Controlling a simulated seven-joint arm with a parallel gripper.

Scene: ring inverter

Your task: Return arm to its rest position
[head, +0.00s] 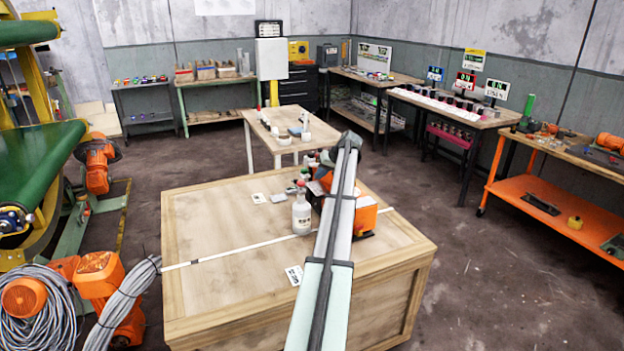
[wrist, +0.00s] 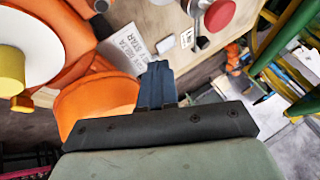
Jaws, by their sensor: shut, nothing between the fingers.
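My gripper (wrist: 157,70) shows in the wrist view with its dark blue fingers together and nothing between them. It points over a light wooden surface, apart from the things around it as far as I can tell. In the head view my arm reaches out over a large wooden crate (head: 230,285) and bends at its far end. The gripper itself is hidden there behind the arm. An orange device (head: 365,218) stands on the crate just right of my arm. Orange parts (wrist: 95,105) lie close to the left of the fingers in the wrist view.
A white bottle (head: 301,214) stands on the crate left of my arm. The wrist view shows a red round knob (wrist: 220,14) and a printed sheet (wrist: 127,48) near the fingers. A small table (head: 290,150) is beyond. The floor at right (head: 500,280) is clear.

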